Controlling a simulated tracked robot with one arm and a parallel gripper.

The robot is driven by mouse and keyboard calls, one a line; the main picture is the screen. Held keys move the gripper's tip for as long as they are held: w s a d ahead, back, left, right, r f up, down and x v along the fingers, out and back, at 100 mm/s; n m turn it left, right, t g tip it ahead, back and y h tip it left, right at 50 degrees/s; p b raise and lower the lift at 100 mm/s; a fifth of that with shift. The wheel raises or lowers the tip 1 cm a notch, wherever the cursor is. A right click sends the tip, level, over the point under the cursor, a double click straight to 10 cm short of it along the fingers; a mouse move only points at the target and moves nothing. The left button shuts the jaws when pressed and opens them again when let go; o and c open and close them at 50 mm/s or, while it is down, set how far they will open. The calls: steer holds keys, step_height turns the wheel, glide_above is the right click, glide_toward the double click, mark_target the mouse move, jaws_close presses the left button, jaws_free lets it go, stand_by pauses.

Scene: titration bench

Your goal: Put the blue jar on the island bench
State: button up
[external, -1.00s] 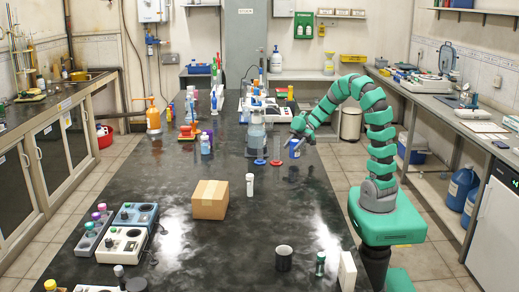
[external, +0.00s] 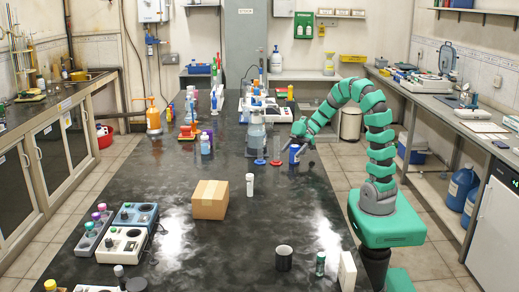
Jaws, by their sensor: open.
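The blue jar (external: 294,155) stands on the dark island bench (external: 165,240), near its right edge and beside a red ring-shaped item. My gripper (external: 302,142) is open, just above and to the right of the jar. Its fingers are small here and partly overlap the jar's top, so I cannot tell whether they touch it.
A large clear bottle (external: 256,135) stands left of the jar, with blue and red rings (external: 268,162) close by. A cardboard box (external: 210,199) and a white tube (external: 249,185) sit nearer the middle. The bench is clear in front of the jar.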

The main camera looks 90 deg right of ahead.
steer(key=p+v, duration=0.3)
steer(key=v, duration=0.9)
stand_by(0.3)
